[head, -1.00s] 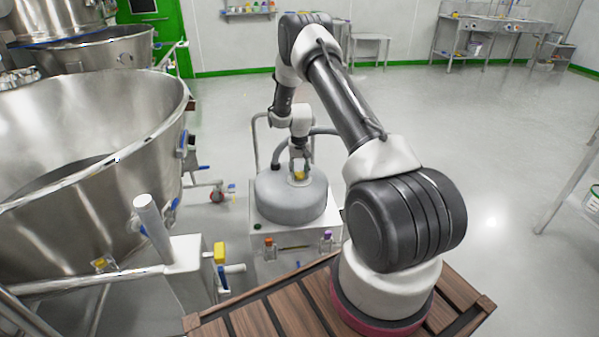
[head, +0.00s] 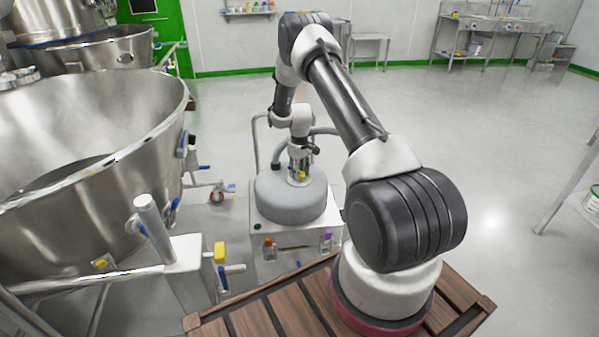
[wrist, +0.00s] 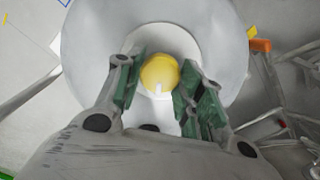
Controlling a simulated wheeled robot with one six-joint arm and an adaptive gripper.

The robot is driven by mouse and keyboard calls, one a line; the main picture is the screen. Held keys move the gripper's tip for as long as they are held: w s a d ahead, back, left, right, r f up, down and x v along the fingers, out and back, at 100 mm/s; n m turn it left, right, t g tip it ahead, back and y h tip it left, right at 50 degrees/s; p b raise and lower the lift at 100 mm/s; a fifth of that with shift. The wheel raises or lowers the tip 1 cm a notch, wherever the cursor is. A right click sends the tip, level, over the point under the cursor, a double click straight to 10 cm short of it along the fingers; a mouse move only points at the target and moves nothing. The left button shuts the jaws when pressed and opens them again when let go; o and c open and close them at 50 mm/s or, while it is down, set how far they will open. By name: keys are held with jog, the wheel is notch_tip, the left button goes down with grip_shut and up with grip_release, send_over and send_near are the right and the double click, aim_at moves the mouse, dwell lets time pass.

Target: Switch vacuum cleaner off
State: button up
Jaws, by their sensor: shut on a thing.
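The vacuum cleaner (head: 288,199) has a grey rounded top on a pale box-shaped base. A yellow round knob (wrist: 159,70) with a small white mark sits on a white disc (wrist: 188,44) in the middle of the top. My gripper (wrist: 160,92) points down at the knob, with a green-padded finger on each side of it, shut on it. In the head view my gripper (head: 300,173) is over the top of the cleaner, and only a little of the yellow shows between the fingers.
A large steel bowl (head: 150,150) stands to the left. Small bottles, one with an orange cap (head: 269,248) and one with a purple cap (head: 326,242), are at the cleaner's near side. Open floor lies to the right.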

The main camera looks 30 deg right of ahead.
dwell(0.5)
jog(key=o, duration=1)
notch_tip(320, 180, up, 12)
